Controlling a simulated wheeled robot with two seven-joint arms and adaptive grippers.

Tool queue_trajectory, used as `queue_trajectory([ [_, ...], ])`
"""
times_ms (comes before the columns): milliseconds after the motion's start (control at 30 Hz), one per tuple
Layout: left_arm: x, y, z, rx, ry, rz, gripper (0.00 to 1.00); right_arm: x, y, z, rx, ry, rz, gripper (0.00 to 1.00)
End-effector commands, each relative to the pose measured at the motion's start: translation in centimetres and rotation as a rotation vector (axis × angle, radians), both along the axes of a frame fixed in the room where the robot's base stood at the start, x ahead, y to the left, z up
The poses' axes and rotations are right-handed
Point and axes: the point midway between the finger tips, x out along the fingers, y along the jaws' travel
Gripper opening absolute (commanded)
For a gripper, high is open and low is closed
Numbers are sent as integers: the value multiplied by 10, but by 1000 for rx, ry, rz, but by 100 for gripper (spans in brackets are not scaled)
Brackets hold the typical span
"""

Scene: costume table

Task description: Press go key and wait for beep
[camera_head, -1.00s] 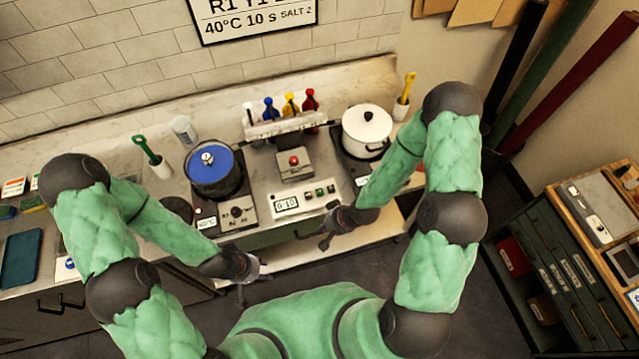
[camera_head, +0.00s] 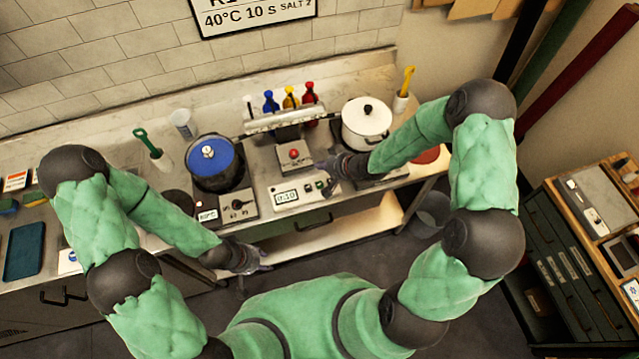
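A timer with a lit display (camera_head: 285,196) reading about 0:10 sits on the counter front between two pots. Small keys sit to the right of the display; a green one (camera_head: 320,185) shows beside my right gripper. My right gripper (camera_head: 324,175) is over the right end of the timer panel, close to that key. Whether it touches the key, and how far its fingers are apart, I cannot tell. My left gripper (camera_head: 256,270) hangs in front of the counter edge, empty, with its fingers spread. Key labels are too small to read.
A white pot (camera_head: 366,122) stands right. A red button box (camera_head: 294,156) and a rack of colored bottles (camera_head: 290,100) are behind. A green-handled tool (camera_head: 146,143) stands left.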

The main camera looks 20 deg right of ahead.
Motion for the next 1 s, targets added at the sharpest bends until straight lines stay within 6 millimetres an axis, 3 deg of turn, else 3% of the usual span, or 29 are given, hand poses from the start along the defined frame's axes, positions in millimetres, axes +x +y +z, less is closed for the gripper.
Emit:
queue_trajectory([
  [367, 0, 0, -11, 0, 0, 0, 40, 0, 0, -12, -1, 1, 0, 0],
  [1000, 0, 0, -73, 0, 0, 0, 40, -1, 0, -82, 0, 3, -1, 0],
])
